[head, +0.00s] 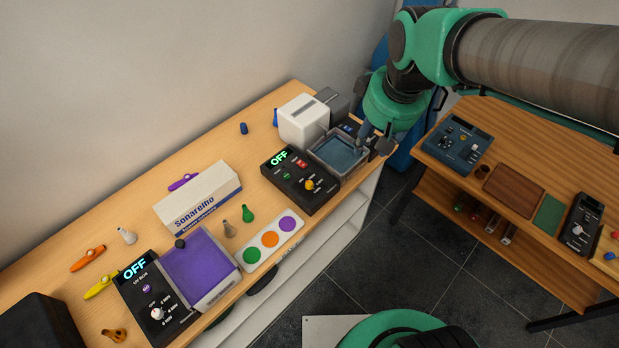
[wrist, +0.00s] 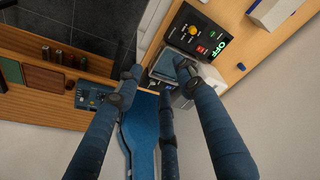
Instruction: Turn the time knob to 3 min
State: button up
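A black UV box panel (head: 143,285) at the lower left of the head view has a lit OFF display and a white knob (head: 157,313) with small minute labels beside it. The exact setting is too small to read. My gripper (head: 374,142) is above the bench's right end by a clear tray, far from the white knob. In the wrist view its dark blue fingers (wrist: 160,78) are spread and empty.
A purple-topped tray (head: 198,262) adjoins the UV box panel. A white carton (head: 198,197), a white box (head: 303,120) and the clear tray (head: 338,153) stand on the bench. Several small bottles and whistle-like pieces lie around. A second wooden table (head: 470,180) is at right.

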jog(key=w+a+f+n+g+p, duration=0.1)
jog(key=w+a+f+n+g, duration=0.15)
jog(key=w+a+f, duration=0.45)
jog(key=n+p, duration=0.2)
jog(key=n, duration=0.2)
send_over(309, 183)
notch_tip(309, 183, down, 9)
jog(key=shift+w+d+g, duration=0.2)
jog(key=shift+w+g, duration=0.05)
jog(key=shift+g, duration=0.2)
jog(key=f, duration=0.4)
jog(key=f+b, duration=0.1)
jog(key=f, duration=0.8)
jog(key=shift+s+a+f+b, duration=0.1)
jog(key=shift+s+f+b, duration=0.15)
jog(key=shift+f+b, duration=0.1)
jog(key=shift+c, duration=0.5)
grip_shut()
